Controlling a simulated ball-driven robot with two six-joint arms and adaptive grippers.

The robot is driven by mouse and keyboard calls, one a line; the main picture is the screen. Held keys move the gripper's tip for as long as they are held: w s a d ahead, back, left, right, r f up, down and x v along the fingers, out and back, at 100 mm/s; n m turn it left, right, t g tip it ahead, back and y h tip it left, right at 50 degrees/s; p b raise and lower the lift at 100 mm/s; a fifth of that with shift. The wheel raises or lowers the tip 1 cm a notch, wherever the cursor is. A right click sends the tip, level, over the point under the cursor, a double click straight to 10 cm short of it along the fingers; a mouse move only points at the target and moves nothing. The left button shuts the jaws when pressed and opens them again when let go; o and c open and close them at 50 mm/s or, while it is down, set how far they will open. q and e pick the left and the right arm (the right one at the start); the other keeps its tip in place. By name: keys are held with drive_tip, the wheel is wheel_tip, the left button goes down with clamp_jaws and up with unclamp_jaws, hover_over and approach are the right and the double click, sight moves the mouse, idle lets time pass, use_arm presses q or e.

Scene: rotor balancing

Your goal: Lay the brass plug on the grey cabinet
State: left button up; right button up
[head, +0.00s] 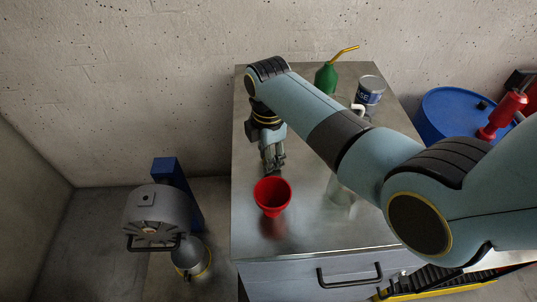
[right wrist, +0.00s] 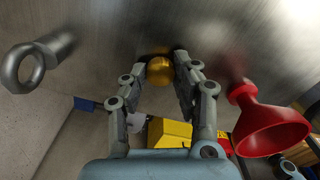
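The brass plug (right wrist: 159,70) shows in the right wrist view as a rounded gold piece between the two fingertips. My right gripper (right wrist: 162,68) is closed in on it from both sides, and the fingers appear to touch it. In the head view my right gripper (head: 274,161) points down, low over the metal top of the grey cabinet (head: 305,235), behind the red funnel. The plug cannot be made out in the head view. Whether it touches the cabinet top is hard to tell. My left gripper is out of view.
The red funnel (head: 272,196) stands close in front of my right gripper. A grey ring bolt (right wrist: 35,62) shows in the right wrist view. A green oil can (head: 325,79) and a labelled tin (head: 370,92) stand at the back. A blue drum (head: 452,112) stands right of the cabinet.

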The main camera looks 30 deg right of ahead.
drive_tip(key=o, duration=0.4)
wheel_tip(320, 180, up, 12)
drive_tip(key=shift+r+p, duration=0.2)
drive_tip(key=shift+p, duration=0.1)
drive_tip(key=shift+f, duration=0.1)
idle(0.5)
